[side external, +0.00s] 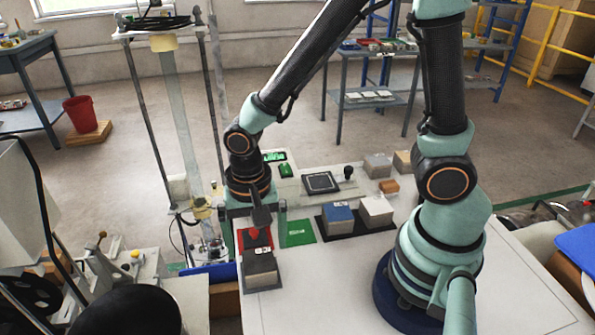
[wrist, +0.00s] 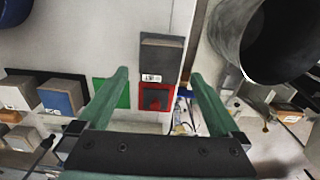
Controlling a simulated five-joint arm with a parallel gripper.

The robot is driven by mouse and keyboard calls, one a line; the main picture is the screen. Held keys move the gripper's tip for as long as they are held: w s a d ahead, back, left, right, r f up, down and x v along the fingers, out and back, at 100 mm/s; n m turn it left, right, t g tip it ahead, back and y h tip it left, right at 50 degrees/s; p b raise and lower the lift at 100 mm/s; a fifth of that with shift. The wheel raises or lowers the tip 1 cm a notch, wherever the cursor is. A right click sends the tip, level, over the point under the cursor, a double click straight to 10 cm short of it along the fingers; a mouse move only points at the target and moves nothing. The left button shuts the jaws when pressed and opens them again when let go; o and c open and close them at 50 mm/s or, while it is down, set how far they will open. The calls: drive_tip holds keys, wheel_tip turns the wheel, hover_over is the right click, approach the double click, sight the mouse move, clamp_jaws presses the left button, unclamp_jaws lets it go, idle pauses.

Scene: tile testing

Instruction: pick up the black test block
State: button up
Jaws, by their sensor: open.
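My gripper (side external: 262,215) points down above the red pad (side external: 246,242). In the wrist view my gripper (wrist: 159,74) is open, its fingers apart with nothing held between them.
A green pad (side external: 300,232) lies right of the red pad. A blue-topped block (side external: 338,213) and a pale block (side external: 376,208) stand on a black mat (side external: 345,235) farther right. A clear upright panel stands near the green pad. The front of the white table is clear.

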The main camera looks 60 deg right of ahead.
sight(259, 260)
drive_tip(key=shift+f, duration=3.1)
drive_tip(key=shift+c, duration=0.3)
clamp_jaws()
